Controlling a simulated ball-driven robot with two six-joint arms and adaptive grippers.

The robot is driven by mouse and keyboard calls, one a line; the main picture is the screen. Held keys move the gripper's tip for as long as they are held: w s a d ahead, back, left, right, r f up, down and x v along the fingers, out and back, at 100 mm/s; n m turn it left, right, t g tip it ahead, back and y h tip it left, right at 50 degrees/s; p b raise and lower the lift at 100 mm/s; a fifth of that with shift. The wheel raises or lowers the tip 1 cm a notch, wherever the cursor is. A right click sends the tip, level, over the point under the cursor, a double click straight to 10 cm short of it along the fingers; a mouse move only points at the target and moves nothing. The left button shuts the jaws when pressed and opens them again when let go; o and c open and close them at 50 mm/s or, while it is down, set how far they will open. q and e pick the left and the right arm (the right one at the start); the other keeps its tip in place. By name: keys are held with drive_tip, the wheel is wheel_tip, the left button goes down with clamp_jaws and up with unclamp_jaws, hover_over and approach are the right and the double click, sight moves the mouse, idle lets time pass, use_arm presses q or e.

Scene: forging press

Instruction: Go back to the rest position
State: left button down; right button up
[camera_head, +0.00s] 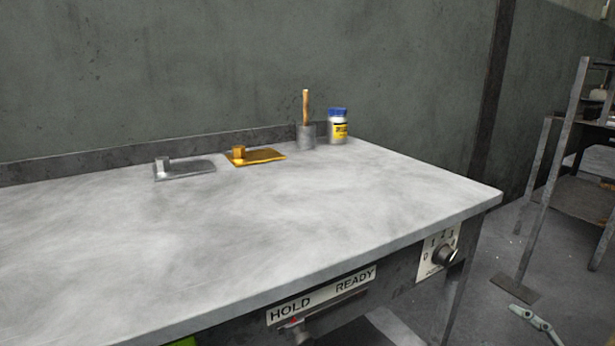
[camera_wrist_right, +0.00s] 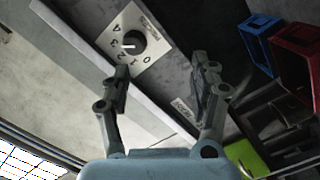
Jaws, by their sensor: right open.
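My right gripper (camera_wrist_right: 163,72) is open and empty in the right wrist view, its two fingers spread apart. Beyond the fingers, that view shows the dial knob (camera_wrist_right: 131,43) on its numbered plate, nearer the left finger; whether the finger touches it I cannot tell, but nothing is gripped. In the head view, part of what looks like my right gripper (camera_head: 537,321) shows at the lower right, over the floor and apart from the bench. The dial knob (camera_head: 445,255) also shows on the bench front. My left gripper is not in view.
The bench top (camera_head: 250,235) is largely clear. At its back stand a grey plate (camera_head: 188,169), a gold plate (camera_head: 262,156), a pot (camera_head: 306,138) with a wooden handle and a blue-capped jar (camera_head: 338,128). A HOLD/READY label (camera_head: 322,294) is on the front. A metal rack (camera_head: 550,180) stands right.

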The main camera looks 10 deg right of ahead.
drive_tip(key=s+a+f+m+g+h+p, duration=0.25)
drive_tip(key=s+f+m+g+h, duration=0.55)
drive_tip(key=s+f, duration=1.2)
drive_tip(key=s+a+f+m+g, duration=0.2)
drive_tip(key=s+f, duration=0.2)
drive_tip(key=s, duration=0.4)
drive_tip(key=s+a+f+m+g+y, duration=0.1)
drive_tip(key=s+a+f+g, duration=0.1)
drive_tip(key=s, duration=0.6)
drive_tip(key=s+a+f+m+g, duration=0.2)
drive_tip(key=s+f+g, duration=0.2)
drive_tip(key=s+f, duration=0.2)
drive_tip(key=shift+s+m+y, duration=0.3)
drive_tip(key=shift+s, duration=0.7)
